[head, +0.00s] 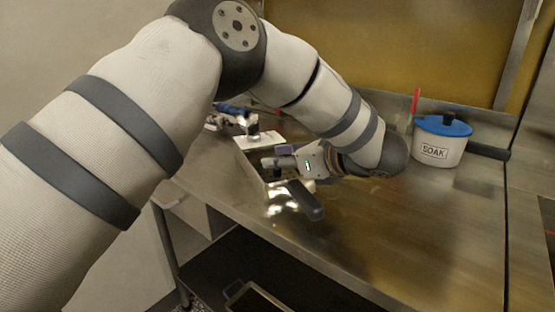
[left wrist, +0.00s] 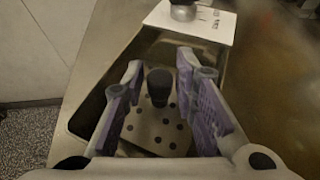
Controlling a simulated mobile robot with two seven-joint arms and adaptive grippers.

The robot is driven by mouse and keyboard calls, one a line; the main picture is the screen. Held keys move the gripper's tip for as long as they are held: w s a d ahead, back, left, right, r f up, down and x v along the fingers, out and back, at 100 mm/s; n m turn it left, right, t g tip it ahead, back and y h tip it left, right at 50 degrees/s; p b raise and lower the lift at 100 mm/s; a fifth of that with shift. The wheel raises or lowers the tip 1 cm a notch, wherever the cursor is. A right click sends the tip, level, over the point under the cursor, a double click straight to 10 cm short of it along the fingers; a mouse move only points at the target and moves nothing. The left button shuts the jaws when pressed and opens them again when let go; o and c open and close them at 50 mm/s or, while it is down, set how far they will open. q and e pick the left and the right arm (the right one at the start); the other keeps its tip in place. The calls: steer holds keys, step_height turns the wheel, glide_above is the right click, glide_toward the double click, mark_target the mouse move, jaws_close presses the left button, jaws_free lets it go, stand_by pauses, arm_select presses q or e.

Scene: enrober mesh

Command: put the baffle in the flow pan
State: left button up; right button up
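The baffle (left wrist: 160,132) is a pale plate with several round holes and an upright black knob (left wrist: 158,87), seen in the left wrist view. A metal-walled pan with a dark inside, which looks like the flow pan (left wrist: 70,118), surrounds it in that view. I cannot tell whether the baffle rests on the pan's floor or sits above it. My left gripper (left wrist: 160,68) has its purple fingers spread on either side of the knob, with gaps showing. In the head view my left gripper (head: 272,158) is over the pan, and my arm and hand hide much there. My right gripper is not in view.
A white, lettered plate (head: 258,140) adjoins the pan's far end. Blue and metal items (head: 232,112) lie behind it. A white SOAK pot (head: 437,150) with blue lid stands at the back right. The steel table (head: 400,230) is clear at front right; a tray (head: 255,297) is below.

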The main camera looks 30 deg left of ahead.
arm_select(q)
steer(key=v, duration=1.1)
steer(key=shift+d, duration=0.1)
